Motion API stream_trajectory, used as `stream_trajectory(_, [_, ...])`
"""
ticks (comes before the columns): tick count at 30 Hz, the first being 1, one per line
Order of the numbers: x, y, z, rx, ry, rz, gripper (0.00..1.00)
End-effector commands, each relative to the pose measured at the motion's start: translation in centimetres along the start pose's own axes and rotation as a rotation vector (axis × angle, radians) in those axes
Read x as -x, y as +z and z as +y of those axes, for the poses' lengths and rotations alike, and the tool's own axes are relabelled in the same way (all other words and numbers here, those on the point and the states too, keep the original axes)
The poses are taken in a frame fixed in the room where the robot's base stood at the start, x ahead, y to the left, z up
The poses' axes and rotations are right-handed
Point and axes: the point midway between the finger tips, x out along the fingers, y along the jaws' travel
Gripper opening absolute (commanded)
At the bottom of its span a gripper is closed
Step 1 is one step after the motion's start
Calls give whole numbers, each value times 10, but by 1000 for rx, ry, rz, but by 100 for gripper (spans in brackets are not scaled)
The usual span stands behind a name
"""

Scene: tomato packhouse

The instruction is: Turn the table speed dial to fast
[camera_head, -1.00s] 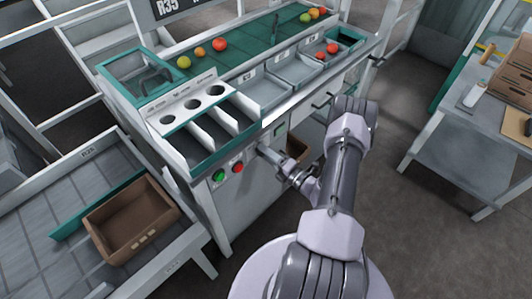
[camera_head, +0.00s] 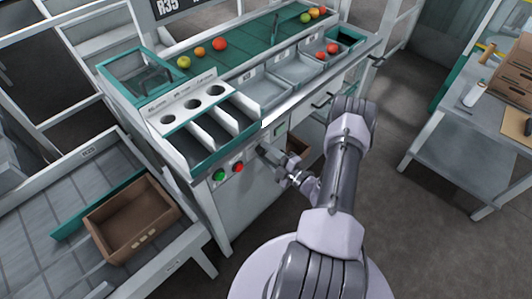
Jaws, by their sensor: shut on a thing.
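My gripper (camera_head: 268,155) is at the front panel of the sorting table (camera_head: 222,205), just right of the red button. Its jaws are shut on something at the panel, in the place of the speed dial. The dial itself is hidden by the jaws, so its pointer and markings cannot be read. A green button (camera_head: 219,175) and a red button (camera_head: 238,167) sit on the panel to the left of my gripper.
Tomatoes (camera_head: 219,44) lie on the green belt (camera_head: 245,48). White sorting bins (camera_head: 180,145) stand above the panel. An empty brown crate (camera_head: 130,215) rests on the roller conveyor (camera_head: 40,235) at left. A side table (camera_head: 455,140) stands at right, with open floor between.

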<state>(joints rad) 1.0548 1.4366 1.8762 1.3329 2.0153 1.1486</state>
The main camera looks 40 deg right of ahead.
Motion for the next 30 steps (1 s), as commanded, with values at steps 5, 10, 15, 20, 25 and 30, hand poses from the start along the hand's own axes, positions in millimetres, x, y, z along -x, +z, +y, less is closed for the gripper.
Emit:
stream_trajectory(5, [0,0,-1,-14,-2,0,0])
stream_trajectory(10, [0,0,-1,-14,-2,0,0])
stream_trajectory(15, [0,0,-1,-14,-2,0,45])
stream_trajectory(20, [0,0,-1,-12,-1,0,59])
stream_trajectory(25, [0,0,0,-12,-1,0,59])
stream_trajectory(30, [13,1,1,-13,0,-4,59])
